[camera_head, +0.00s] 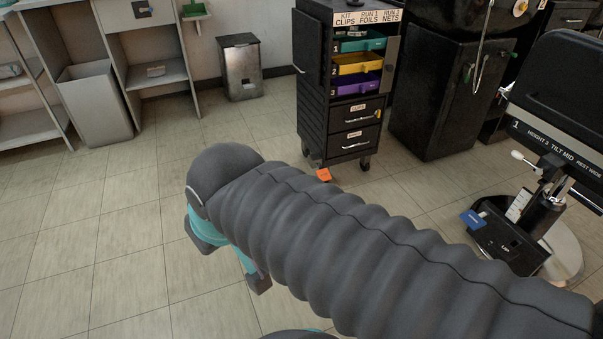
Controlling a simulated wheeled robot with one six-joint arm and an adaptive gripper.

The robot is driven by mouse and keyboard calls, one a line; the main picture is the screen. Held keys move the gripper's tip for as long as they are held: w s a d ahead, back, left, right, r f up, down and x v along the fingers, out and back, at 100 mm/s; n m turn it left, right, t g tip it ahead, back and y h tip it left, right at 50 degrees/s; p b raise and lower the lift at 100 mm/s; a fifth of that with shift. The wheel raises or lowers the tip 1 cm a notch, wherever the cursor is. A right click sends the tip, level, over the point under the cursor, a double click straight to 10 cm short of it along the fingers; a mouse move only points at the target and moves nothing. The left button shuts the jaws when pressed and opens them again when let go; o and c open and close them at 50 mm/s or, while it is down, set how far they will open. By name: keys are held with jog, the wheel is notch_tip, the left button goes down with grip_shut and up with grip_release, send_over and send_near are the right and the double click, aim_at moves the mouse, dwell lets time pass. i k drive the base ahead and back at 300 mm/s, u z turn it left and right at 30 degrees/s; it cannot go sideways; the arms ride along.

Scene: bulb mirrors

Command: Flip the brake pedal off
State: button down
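A small orange pedal (323,174) sticks out low at the front foot of the black drawer trolley (313,118), just above the floor; it looks like the brake pedal, but its tilt is too small to tell. A blue pedal (472,218) sits on the black base of the stand at the right. My gripper (231,262), teal with dark finger pads, hangs at the end of my grey ribbed arm, left of and nearer than the orange pedal. Its pads are apart, with nothing seen between them. Part of the gripper is hidden behind my arm.
The trolley stands on casters, with teal, yellow and purple drawers. A black cabinet (430,110) stands to its right. A metal pedal bin (240,68) and a grey bin (95,103) stand at the back left. The tiled floor (90,235) is clear at the left.

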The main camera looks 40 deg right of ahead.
aim_at(324, 175)
jog(key=z, duration=0.6)
jog(key=i, duration=1.1)
jog(key=z, duration=0.8)
